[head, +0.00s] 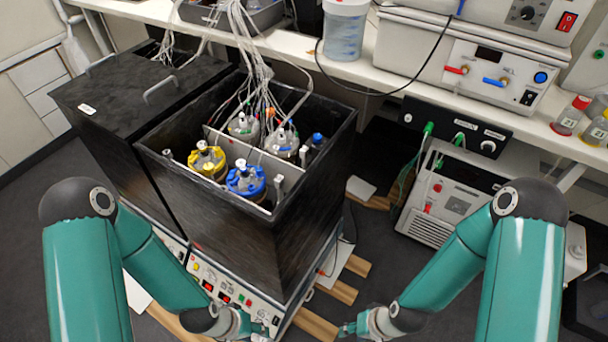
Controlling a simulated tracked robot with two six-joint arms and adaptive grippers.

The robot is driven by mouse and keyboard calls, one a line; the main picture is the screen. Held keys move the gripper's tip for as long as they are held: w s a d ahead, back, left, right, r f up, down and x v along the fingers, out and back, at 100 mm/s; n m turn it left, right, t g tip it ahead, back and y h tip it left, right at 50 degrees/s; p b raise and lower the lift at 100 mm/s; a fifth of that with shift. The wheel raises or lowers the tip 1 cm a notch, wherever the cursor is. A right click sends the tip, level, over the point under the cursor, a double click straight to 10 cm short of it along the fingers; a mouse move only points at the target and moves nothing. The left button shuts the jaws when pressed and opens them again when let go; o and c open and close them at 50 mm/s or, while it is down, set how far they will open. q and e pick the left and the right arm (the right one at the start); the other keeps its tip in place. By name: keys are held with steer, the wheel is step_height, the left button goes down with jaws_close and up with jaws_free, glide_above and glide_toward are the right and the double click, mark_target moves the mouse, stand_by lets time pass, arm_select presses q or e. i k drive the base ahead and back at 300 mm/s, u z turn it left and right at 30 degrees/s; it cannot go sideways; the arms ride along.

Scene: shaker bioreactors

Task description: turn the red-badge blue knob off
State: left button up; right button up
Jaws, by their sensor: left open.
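A blue lever-like knob (495,82) is on the front of the white unit (470,95) on the bench, right of a red one (458,70). A round blue knob or button (540,77) is at the right of the same front. I cannot make out a red badge on either blue part. My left gripper (262,331) is open, low in the head view by the control panel under the black box. My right gripper (346,330) is at the bottom edge, right of it. Its fingers are too small to judge. Both are far from the white unit.
An open black box (318,180) holds several vessels with yellow and blue tops and many cables. A closed black box (100,110) stands left of it. A grey-white device (450,190) sits under the bench (390,85). Small jars (570,117) stand at the bench's right.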

mark_target(317, 138)
steer(key=z, duration=3.15)
steer(key=k, duration=0.15)
steer(key=u, duration=1.7)
steer(key=k, duration=1.2)
steer(key=u, duration=0.95)
steer(key=i, duration=1)
steer(key=z, duration=0.05)
